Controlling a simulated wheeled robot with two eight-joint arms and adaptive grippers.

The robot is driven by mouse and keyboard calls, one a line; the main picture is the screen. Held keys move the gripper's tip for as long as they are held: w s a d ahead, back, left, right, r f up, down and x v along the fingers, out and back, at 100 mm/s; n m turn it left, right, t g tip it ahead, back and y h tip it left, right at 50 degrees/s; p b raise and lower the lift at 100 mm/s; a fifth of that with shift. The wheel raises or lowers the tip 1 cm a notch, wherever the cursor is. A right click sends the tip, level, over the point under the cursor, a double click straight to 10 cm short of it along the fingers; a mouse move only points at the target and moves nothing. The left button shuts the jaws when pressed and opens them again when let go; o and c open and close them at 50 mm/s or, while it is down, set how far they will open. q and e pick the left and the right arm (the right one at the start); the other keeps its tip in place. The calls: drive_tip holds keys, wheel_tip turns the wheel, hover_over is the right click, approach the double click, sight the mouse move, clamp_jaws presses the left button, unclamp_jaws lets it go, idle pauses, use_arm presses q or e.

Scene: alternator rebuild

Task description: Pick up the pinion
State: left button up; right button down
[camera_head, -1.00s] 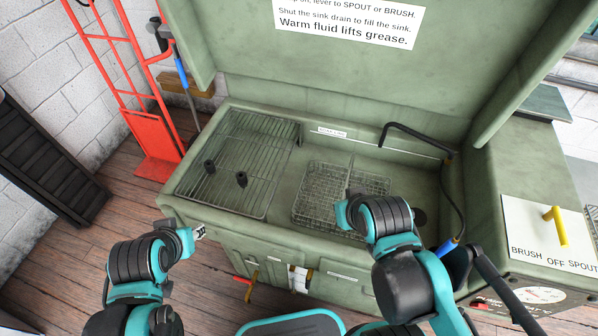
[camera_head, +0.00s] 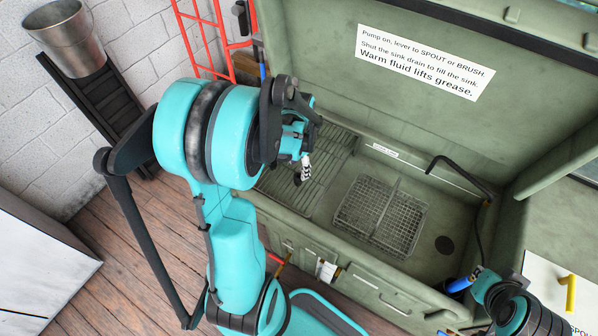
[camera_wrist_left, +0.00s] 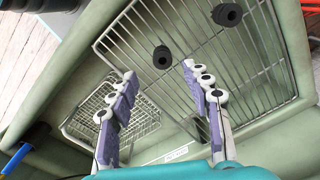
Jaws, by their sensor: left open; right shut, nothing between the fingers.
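Two short dark cylindrical parts lie on the wire rack in the left wrist view. One part (camera_wrist_left: 162,57) sits just beyond and between my left fingertips, and the other (camera_wrist_left: 227,14), with a hole in its end, sits farther right. I cannot tell which of them is the pinion. In the head view one dark part (camera_head: 297,178) shows just below my left gripper (camera_head: 306,160); my left arm hides much of the rack. My left gripper (camera_wrist_left: 159,72) is open and empty above the rack. My right gripper (camera_head: 478,277) is shut and empty at the lower right, by the sink's front edge.
The wire rack (camera_head: 335,165) covers the left of the green wash sink. A wire basket (camera_head: 385,210) stands in the middle, with a black spout (camera_head: 460,170) and drain (camera_head: 444,245) to its right. A blue-handled brush (camera_head: 460,284) hangs near my right gripper.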

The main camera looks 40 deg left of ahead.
sight(297, 179)
use_arm(q)
drive_tip(key=f+b, duration=0.1)
drive_tip(key=f, duration=0.1)
drive_tip(key=f+b, duration=0.1)
drive_tip(key=f, duration=0.2)
drive_tip(key=f+b, duration=0.1)
drive_tip(key=f, duration=0.2)
drive_tip(key=shift+a+f, duration=0.15)
drive_tip(key=shift+a, duration=0.15)
clamp_jaws()
